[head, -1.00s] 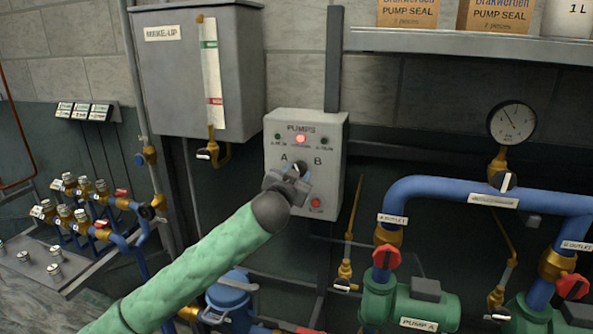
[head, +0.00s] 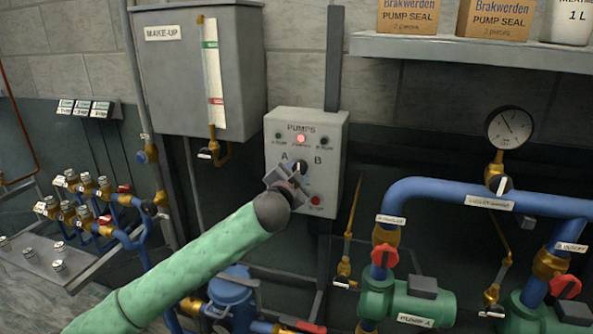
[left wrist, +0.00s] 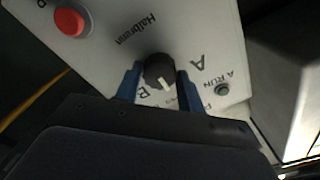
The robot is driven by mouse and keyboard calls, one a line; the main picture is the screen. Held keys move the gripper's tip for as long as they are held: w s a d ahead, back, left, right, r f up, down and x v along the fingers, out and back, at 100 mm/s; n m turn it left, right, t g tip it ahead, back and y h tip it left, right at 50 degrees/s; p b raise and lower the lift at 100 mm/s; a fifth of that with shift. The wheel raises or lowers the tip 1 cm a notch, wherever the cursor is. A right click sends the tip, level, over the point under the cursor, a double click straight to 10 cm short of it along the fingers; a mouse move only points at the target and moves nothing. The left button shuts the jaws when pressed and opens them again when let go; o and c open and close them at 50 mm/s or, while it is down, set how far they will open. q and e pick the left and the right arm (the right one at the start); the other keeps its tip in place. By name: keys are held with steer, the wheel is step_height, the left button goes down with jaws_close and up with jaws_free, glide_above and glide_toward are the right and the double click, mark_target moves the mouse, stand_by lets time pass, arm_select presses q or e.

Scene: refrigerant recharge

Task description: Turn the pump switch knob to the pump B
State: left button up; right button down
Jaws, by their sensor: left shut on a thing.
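The pump switch knob (left wrist: 159,72) is a dark round knob with a white pointer mark, on the front of the grey PUMPS box (head: 329,178). In the left wrist view the pointer lies between the letters A and B. My left gripper (left wrist: 157,84) has its two blue fingers on either side of the knob and is shut on it. In the head view the left gripper (head: 297,173) is at the box front and partly hides the knob (head: 300,166). My right gripper is not in view.
A lit red lamp (head: 301,139) sits between two dark green lamps above the knob. A red button (head: 317,201) is below. The make-up tank (head: 205,80) hangs at upper left, with valves at left. Blue pipes and green pump A (head: 425,305) stand at right.

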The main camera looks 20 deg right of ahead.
arm_select(q)
steer(key=shift+r, duration=0.2)
steer(key=shift+r+m+p, duration=0.1)
steer(key=shift+m+p, duration=0.5)
steer(key=shift+m, duration=0.2)
steer(key=shift+m+p, duration=0.6)
steer(key=shift+m, duration=0.9)
